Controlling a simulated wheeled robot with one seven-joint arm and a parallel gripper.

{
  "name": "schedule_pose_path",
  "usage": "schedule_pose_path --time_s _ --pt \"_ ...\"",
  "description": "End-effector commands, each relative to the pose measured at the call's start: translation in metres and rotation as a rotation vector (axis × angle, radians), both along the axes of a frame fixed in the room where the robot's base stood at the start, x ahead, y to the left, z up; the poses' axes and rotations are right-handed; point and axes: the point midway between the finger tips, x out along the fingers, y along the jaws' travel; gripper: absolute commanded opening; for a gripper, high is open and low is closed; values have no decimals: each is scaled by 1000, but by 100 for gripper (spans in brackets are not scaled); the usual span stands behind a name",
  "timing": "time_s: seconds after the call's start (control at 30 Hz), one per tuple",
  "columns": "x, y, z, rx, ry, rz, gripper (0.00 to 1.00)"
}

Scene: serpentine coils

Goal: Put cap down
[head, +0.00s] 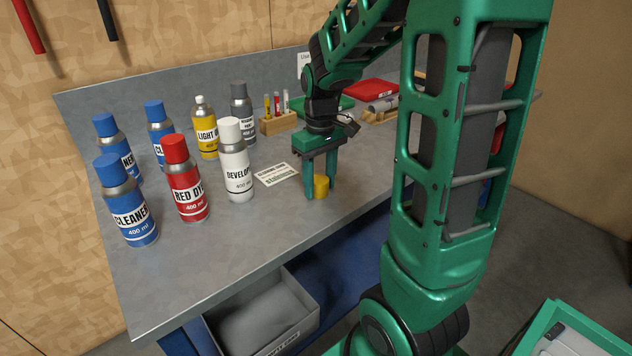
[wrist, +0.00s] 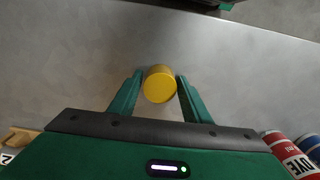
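The yellow cap (head: 321,188) is low at the front part of the grey workbench, between the fingers of my gripper (head: 320,180). It looks to be at the bench surface, but I cannot tell whether it touches. The wrist view shows the cap (wrist: 160,85) with the fingertips of my gripper (wrist: 160,78) close against both its sides. My gripper appears shut on it. The yellow spray can (head: 206,130) stands upright at the back, with its white nozzle bare.
Blue cans (head: 128,205), a red can (head: 185,182), a white can (head: 236,162) and a grey can (head: 243,108) stand to the left. A label card (head: 273,174) lies near the gripper. A wooden rack (head: 279,123) stands behind. The bench's front edge is close to the cap.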

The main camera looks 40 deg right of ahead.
Motion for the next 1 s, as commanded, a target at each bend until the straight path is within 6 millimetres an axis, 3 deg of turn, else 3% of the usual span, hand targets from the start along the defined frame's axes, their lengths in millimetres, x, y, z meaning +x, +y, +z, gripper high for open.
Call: schedule_pose_path --time_s 0.33,0.47,1.0 --pt "0 1 1 0 -1 2 55" --pt "1 1 10 -1 -4 2 55" --pt "2 1 105 -1 -3 3 55"
